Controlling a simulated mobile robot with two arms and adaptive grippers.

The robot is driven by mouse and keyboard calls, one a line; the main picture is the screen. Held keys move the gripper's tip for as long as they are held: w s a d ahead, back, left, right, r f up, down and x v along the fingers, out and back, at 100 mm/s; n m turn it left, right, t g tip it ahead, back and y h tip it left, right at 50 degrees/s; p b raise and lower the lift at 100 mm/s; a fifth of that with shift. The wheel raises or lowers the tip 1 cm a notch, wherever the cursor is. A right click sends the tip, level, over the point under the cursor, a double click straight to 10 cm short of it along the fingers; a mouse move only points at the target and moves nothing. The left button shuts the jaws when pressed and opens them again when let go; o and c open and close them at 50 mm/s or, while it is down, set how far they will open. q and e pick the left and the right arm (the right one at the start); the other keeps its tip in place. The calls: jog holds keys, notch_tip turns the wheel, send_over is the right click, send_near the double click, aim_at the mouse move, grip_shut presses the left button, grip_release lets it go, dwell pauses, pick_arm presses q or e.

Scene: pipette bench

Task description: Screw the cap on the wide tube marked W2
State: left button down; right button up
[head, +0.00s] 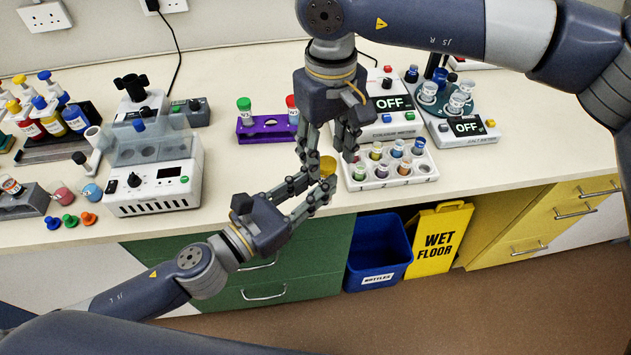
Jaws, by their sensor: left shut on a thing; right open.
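A small yellow round thing (327,166) shows between the two grippers near the bench's front edge. It may be the cap or the top of the wide tube; fingers hide most of it. My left gripper (318,181) comes from the lower left and is shut on this yellow thing. My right gripper (329,160) points down from above, open, with its fingers on either side just above the yellow thing. I cannot tell whether they touch it. No W2 mark is readable.
A purple rack (262,131) with green- and red-capped tubes stands behind the grippers. A white tray (392,180) of small vials is close on the right. A white machine (155,185) stands left. Loose coloured caps (70,220) lie at the front left.

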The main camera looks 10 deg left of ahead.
jog(key=shift+f, duration=0.7)
grip_shut()
